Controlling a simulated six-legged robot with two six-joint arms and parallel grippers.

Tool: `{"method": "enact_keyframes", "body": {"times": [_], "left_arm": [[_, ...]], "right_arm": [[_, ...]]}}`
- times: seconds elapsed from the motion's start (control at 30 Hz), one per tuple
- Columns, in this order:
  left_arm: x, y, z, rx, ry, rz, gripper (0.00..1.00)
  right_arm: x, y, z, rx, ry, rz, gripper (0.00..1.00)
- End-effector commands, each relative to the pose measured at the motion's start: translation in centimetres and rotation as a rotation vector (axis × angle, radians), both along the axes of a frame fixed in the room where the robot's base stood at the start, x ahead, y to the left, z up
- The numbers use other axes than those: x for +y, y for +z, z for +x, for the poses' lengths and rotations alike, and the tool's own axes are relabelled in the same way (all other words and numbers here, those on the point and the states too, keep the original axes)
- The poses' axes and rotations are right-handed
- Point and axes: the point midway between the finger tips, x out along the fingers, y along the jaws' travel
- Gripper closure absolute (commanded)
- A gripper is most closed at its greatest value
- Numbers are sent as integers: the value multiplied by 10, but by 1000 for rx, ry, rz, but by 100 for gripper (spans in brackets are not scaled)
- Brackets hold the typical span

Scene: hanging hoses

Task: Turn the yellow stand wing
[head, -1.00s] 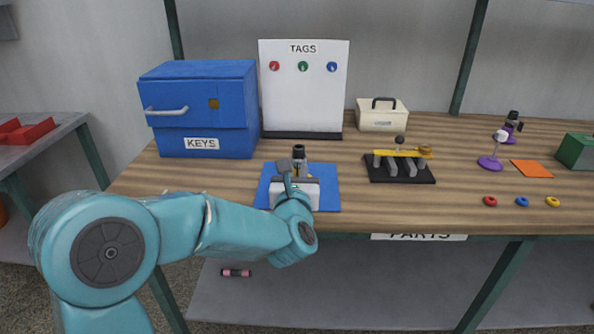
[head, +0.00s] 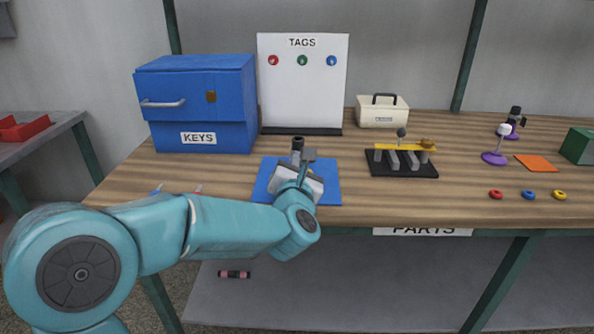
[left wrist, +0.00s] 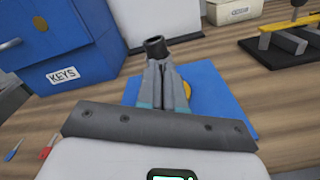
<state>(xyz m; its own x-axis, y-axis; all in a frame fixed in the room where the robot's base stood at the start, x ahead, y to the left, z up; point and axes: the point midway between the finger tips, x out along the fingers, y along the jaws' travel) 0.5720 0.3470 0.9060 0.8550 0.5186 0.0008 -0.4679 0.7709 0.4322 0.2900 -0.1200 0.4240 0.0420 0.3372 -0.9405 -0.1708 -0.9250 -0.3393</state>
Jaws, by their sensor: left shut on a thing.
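On the blue mat (head: 330,180), a dark hollow cylinder top (head: 297,143) rises just past my left gripper (head: 299,160). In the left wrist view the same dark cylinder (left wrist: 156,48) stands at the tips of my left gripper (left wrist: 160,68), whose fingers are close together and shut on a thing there. A small yellow part (left wrist: 187,89) shows low beside the right finger. It looks like part of the yellow stand; the fingers hide the rest, and I cannot make out the wing. My right gripper is not in view.
The blue KEYS cabinet (head: 215,110) stands left of the mat, the TAGS board (head: 300,90) behind it. A black rack (head: 400,170) with a yellow bar (head: 397,148) is to the right. A purple stand (head: 495,158) and several coloured rings are farther right.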

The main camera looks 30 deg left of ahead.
Motion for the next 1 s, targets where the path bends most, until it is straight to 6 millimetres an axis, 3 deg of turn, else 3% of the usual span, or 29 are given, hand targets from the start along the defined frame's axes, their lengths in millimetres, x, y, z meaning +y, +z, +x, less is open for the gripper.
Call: {"method": "enact_keyframes", "body": {"times": [0.43,1.0], "left_arm": [[-2,-3,2,221,0,362,100],[-4,-6,3,503,-1,826,100]], "right_arm": [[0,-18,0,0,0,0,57],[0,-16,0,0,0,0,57]]}}
